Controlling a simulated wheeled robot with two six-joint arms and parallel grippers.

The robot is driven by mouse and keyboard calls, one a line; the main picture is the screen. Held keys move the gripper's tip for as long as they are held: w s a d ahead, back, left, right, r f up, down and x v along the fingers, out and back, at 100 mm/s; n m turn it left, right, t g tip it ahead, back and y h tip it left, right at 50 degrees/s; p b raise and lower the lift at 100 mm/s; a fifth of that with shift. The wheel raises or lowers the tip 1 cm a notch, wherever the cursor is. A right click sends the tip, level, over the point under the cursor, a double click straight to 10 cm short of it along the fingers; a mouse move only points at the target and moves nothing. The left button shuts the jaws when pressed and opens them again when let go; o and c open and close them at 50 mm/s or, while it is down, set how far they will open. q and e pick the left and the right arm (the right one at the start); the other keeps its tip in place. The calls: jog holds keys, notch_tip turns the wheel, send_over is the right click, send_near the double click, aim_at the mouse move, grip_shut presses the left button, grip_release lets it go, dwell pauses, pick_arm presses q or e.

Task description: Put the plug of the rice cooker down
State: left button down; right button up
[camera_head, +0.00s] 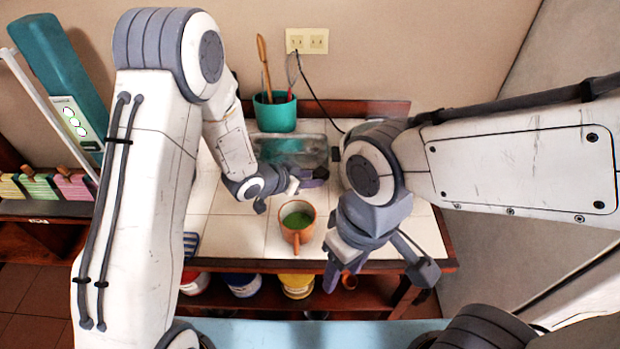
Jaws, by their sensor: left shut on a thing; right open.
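My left gripper (312,178) is shut over the white tiled counter (228,235), to the left of my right arm. The plug between its fingers is too small and covered to make out. A dark cord (322,103) hangs from the wall outlet (307,41) and runs down behind my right arm. The rice cooker cannot be made out; my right arm covers that part of the counter. My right gripper (382,271) is open and empty at the counter's front edge, its fingers pointing down.
An orange cup (297,236) with green contents stands in front of my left gripper.

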pick_arm(q)
jog(key=shift+f+b, duration=0.55)
jog(key=shift+f, duration=0.1)
jog(key=shift+c, duration=2.3)
grip_release()
jog(key=shift+r, duration=0.1)
